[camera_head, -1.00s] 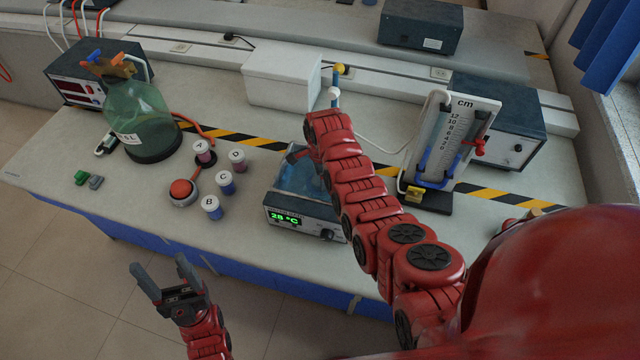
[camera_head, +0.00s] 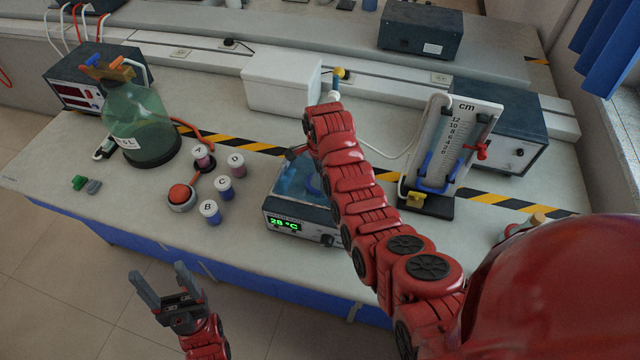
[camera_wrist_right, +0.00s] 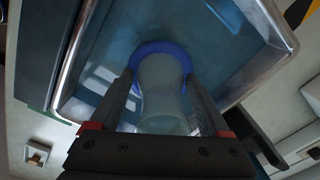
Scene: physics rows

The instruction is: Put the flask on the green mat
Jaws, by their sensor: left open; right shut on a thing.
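The flask (camera_wrist_right: 162,85) shows in the right wrist view as a clear glass neck and body with a blue ring (camera_wrist_right: 133,62) around it. My right gripper (camera_wrist_right: 162,100) is shut on the flask, one finger on each side, over the metal-rimmed water bath (camera_wrist_right: 268,68). In the head view the bath (camera_head: 290,180) is partly behind my right arm, and that arm hides the flask and most of the gripper. My left gripper (camera_head: 161,284) is open and empty, in front of the bench edge. I cannot make out a green mat in either view.
Labelled pots (camera_head: 210,212) and a red-topped round device (camera_head: 181,196) stand left of the bath. A large green bottle (camera_head: 140,125) stands farther left. A cm scale board (camera_head: 460,140) stands right of my arm. Small green and grey blocks (camera_head: 79,182) lie near the left edge.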

